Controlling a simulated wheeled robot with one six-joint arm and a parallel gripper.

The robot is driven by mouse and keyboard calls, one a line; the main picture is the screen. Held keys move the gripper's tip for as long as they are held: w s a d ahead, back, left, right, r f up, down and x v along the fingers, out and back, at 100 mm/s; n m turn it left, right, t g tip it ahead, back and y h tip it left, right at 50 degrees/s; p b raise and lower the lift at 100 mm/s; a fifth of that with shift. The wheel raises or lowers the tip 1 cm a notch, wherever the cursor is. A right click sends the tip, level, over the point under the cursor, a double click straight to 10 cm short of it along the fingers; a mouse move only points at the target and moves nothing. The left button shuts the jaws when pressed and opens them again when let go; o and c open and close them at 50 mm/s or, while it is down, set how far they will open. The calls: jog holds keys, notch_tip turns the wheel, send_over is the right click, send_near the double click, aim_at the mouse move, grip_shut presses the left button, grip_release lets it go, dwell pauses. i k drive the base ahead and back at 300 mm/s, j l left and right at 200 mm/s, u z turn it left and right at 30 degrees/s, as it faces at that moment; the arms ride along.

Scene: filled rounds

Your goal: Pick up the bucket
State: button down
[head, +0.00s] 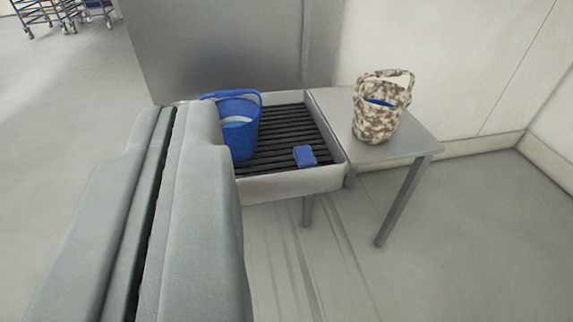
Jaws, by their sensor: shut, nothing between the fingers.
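My gripper (172,115) fills the left foreground as two long grey fingers, shut with a thin dark seam between them and holding nothing. A blue bucket (245,141) stands upright on a slatted stand just beyond and right of the fingertips. Its handle lies at the rim, something pale blue and white shows inside, and my gripper hides part of its left side. A second bucket, brown-and-cream mottled (376,122), stands on a grey side table at the right. Its handle is raised and blue shows inside. My gripper is apart from this one.
The slatted stand (290,184) has a raised pale rim and holds a small blue block (305,156). The grey side table (414,147) adjoins it on the right. A grey panel (220,50) and pale walls stand behind. Wheeled racks (62,12) are far left. Floor at front right is clear.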

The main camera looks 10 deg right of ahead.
aim_at(239, 117)
jog(key=i+l, duration=0.5)
jog(key=i, duration=0.15)
jog(key=i+l, duration=0.5)
jog(key=i, duration=0.15)
jog(key=u, duration=0.05)
